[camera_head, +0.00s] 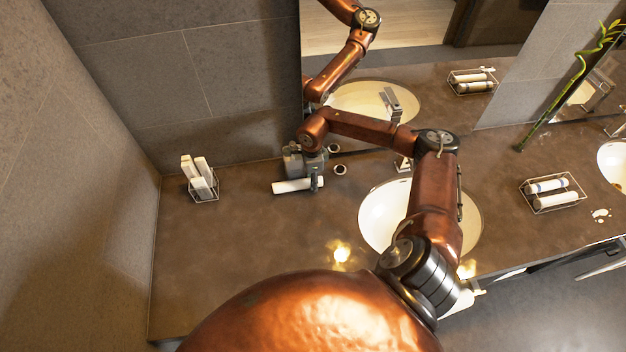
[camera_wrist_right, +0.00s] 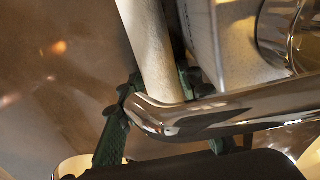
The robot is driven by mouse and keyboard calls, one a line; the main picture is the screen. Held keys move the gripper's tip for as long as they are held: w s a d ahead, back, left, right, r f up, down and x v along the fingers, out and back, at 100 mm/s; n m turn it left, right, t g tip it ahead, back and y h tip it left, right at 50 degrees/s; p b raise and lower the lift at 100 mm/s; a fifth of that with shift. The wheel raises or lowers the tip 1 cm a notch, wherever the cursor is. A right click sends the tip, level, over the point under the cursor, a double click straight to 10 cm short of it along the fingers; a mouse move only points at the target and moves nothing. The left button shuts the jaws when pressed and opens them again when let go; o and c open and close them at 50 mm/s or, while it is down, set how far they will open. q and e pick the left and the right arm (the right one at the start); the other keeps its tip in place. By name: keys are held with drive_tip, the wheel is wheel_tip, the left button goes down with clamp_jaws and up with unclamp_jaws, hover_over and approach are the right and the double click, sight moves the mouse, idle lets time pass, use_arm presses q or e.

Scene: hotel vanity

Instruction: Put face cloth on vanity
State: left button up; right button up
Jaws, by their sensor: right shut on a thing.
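The face cloth (camera_head: 293,186) is a small white roll, low over the brown vanity top (camera_head: 240,240) left of the round basin. My right gripper (camera_head: 316,180) is shut on the roll near its right end. Whether the roll touches the vanity top I cannot tell. In the right wrist view the pale roll (camera_wrist_right: 152,45) runs between the dark green fingers (camera_wrist_right: 155,100); its lower end is hidden behind a shiny metal bar. My left gripper is not in view.
A wire holder (camera_head: 204,193) with white items stands at the left. Small round items (camera_head: 340,169) lie near the gripper. The basin (camera_head: 378,215) and faucet (camera_head: 403,164) are partly behind my arm. A wire tray (camera_head: 555,205) holds rolls at the right. The front-left top is clear.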

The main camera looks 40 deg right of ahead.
drive_tip(key=shift+f, duration=0.15)
drive_tip(key=o, duration=1.2)
drive_tip(key=shift+c, duration=0.2)
drive_tip(key=shift+r, duration=0.35)
wheel_tip(320, 180, up, 12)
drive_tip(key=b, duration=0.1)
drive_tip(key=shift+f+b, duration=0.15)
drive_tip(key=shift+b, duration=0.15)
